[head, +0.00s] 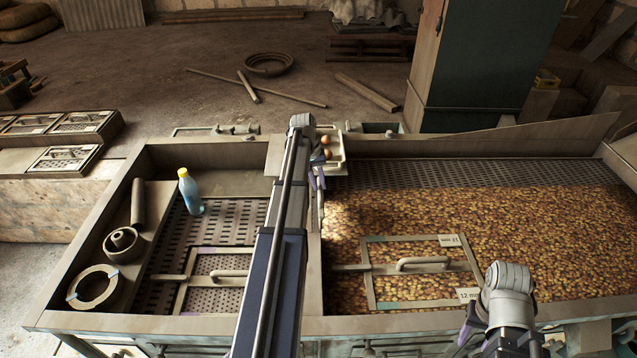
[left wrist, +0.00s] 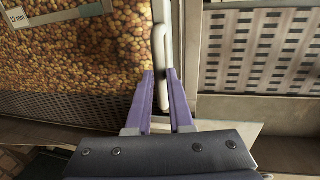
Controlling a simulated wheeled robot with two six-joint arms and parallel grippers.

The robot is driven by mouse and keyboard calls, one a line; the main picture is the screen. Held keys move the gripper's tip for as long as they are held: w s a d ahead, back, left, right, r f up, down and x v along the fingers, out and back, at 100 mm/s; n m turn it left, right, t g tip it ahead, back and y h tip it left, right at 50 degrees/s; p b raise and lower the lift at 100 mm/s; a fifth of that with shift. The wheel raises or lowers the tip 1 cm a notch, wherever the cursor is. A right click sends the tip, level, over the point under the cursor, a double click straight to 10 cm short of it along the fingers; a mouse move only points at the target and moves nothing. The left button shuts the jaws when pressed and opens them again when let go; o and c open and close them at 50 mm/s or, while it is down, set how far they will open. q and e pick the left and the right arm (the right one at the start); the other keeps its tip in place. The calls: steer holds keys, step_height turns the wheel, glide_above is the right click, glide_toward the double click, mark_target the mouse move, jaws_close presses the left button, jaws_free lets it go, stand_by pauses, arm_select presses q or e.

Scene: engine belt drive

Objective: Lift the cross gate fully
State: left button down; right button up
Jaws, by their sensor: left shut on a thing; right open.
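The cross gate (head: 314,268) seems to be the narrow upright divider between the left bay and the bay of fruit; my left arm covers much of it. Its pale bar handle (left wrist: 159,45) shows upright in the left wrist view. My left gripper (left wrist: 160,82) has its purple fingers on either side of this handle and is shut on it. In the head view my left gripper (head: 318,182) is at the divider's far half. How high the gate stands I cannot tell. My right gripper (head: 490,335) is open at the bottom right, partly hidden by its own wrist, apart from the gate.
Small round fruit (head: 400,220) covers the right bay, with a framed screen (head: 365,275) lying there. A similar screen (head: 184,290), a blue bottle (head: 190,192) and rings (head: 93,287) are in the left bay. A small tray (head: 334,167) stands just beyond my left gripper.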

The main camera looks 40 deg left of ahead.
arm_select(q)
steer(key=c, duration=0.8)
jaws_free()
arm_select(e)
steer(key=shift+f, duration=0.1)
